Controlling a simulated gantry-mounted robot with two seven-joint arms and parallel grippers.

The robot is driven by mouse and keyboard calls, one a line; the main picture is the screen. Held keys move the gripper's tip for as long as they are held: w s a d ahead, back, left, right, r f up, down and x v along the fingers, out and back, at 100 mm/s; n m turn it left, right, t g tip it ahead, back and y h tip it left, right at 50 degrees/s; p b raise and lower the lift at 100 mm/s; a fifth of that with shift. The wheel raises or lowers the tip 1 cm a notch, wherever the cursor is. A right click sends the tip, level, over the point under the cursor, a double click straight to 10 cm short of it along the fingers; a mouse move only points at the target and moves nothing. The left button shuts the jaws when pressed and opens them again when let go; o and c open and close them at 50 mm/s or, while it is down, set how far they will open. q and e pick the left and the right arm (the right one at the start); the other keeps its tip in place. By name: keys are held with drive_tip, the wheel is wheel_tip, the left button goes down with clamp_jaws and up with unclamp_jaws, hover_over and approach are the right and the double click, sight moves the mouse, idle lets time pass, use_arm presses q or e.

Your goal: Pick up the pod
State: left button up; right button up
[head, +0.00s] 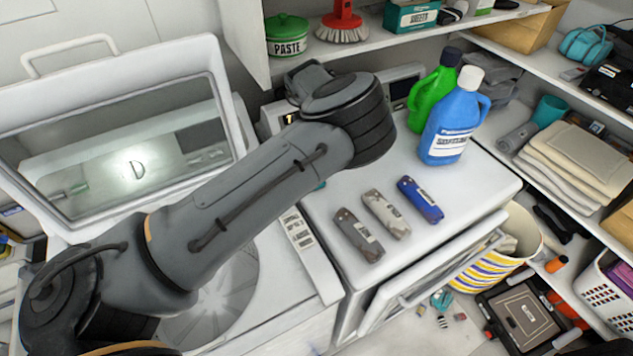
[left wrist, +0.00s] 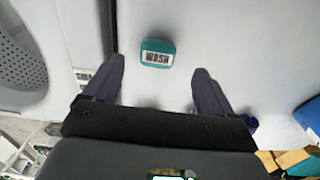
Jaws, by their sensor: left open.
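The pod looks to be the small teal block labelled WASH (left wrist: 157,54), lying on a pale flat surface in the left wrist view. A small teal edge (head: 319,186) shows beside my arm in the head view, mostly hidden; it may be the same block. My left gripper (left wrist: 158,66) is open and empty, its two dark fingers apart. The block appears between and slightly beyond the fingertips; I cannot tell the height gap. In the head view my left arm hides this gripper. My right gripper is not in view.
On the white machine top (head: 470,205) lie a dark grey (head: 359,234), a beige (head: 386,214) and a blue (head: 420,199) handheld item. A blue bottle (head: 452,120) and a green bottle (head: 432,92) stand behind. An open washer lid (head: 222,75) is at left, a shelf (head: 400,32) above.

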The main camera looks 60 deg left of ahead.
use_arm(q)
drive_tip(key=f+p, duration=0.1)
drive_tip(key=f, duration=0.3)
drive_tip(key=shift+s+a+p, duration=0.15)
drive_tip(key=shift+s+p, duration=0.05)
drive_tip(key=shift+p, duration=0.15)
drive_tip(key=shift+f, duration=0.5)
drive_tip(key=shift+c, duration=0.3)
drive_tip(key=c, duration=1.1)
drive_tip(key=shift+o, duration=0.2)
